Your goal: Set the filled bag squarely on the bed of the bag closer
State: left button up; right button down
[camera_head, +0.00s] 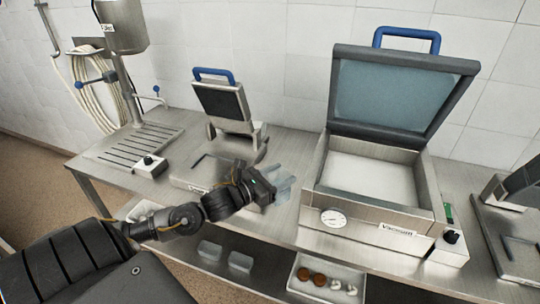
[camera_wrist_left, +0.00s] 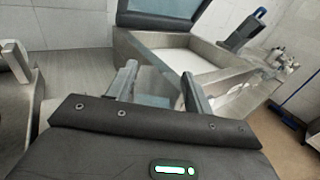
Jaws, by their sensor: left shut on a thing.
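My left gripper (camera_head: 278,187) is over the front of the table, between the small blue-handled machine and the vacuum machine. It is shut on a pale, see-through bag (camera_head: 287,188), which is small and blurred. In the left wrist view the two fingers (camera_wrist_left: 158,88) stand on either side of a pale grey-blue patch that looks like the bag. Its contents cannot be made out. The small machine with a raised dark lid and blue handle (camera_head: 222,98) looks like the bag closer. My arm hides part of its low bed (camera_head: 190,172). My right gripper is not in view.
A vacuum machine (camera_head: 372,205) with its lid up stands right of my gripper. A similar machine (camera_head: 512,245) is cut off at the right edge. A filling stand (camera_head: 125,145) is at the left. A tray (camera_head: 325,268) with small items sits on the shelf below.

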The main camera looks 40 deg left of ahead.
pick_arm(q)
jog(key=s+d+f+m+h+b, duration=0.1)
jog(key=s+d+f+h, duration=0.1)
jog(key=d, duration=0.4)
jog(key=s+d+f+m+g+h+b, duration=0.1)
jog(key=s+d+f+h+b, duration=0.1)
jog(key=s+d, duration=0.3)
jog(key=shift+s+d+m, duration=0.15)
jog(key=shift+d+m, duration=0.15)
jog(key=shift+d, duration=0.7)
jog(key=shift+d, duration=0.1)
